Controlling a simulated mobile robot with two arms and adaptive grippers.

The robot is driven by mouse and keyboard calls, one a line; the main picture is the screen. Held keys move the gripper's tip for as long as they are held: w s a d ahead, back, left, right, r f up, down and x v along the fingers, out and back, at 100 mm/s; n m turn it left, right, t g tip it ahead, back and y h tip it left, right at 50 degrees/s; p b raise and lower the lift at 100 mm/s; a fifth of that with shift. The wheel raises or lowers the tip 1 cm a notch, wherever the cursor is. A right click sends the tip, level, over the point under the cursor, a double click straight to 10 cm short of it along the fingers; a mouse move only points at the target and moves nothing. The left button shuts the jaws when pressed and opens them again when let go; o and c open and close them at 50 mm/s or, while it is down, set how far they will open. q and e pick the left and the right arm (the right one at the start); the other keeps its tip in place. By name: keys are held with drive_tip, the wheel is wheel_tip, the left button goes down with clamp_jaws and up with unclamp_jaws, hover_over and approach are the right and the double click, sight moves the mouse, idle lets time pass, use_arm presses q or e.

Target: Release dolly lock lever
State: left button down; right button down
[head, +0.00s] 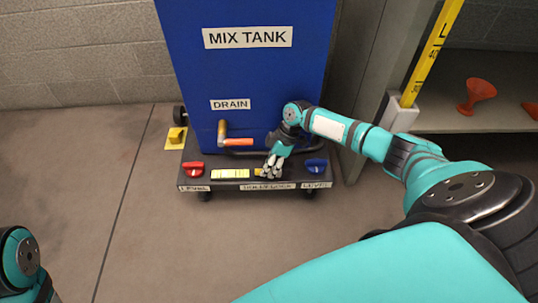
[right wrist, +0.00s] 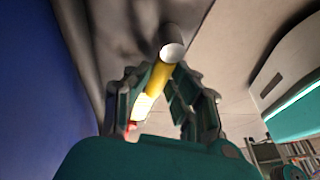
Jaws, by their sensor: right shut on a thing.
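The blue mix tank (head: 235,80) stands on a dark dolly base with a label partly reading dolly lock (head: 268,187) on its front edge. My right gripper (head: 270,172) is low over the base, just above that label. A small yellow piece of the lock lever (head: 259,172) shows beside its fingers; the rest is hidden by the gripper. In the right wrist view the yellow lever (right wrist: 155,88), with a pale round end, lies between the fingers of my right gripper (right wrist: 163,80), which are shut on it. Only a piece of my left arm shows, without its gripper.
A red knob (head: 193,168) and a blue knob (head: 315,166) sit at the base's corners. A shelf (head: 440,120) with orange funnels stands at right. Floor in front is clear.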

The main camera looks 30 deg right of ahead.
drive_tip(key=c, duration=1.2)
unclamp_jaws()
drive_tip(key=shift+c, duration=0.2)
drive_tip(key=shift+o, duration=0.3)
wheel_tip(320, 180, up, 10)
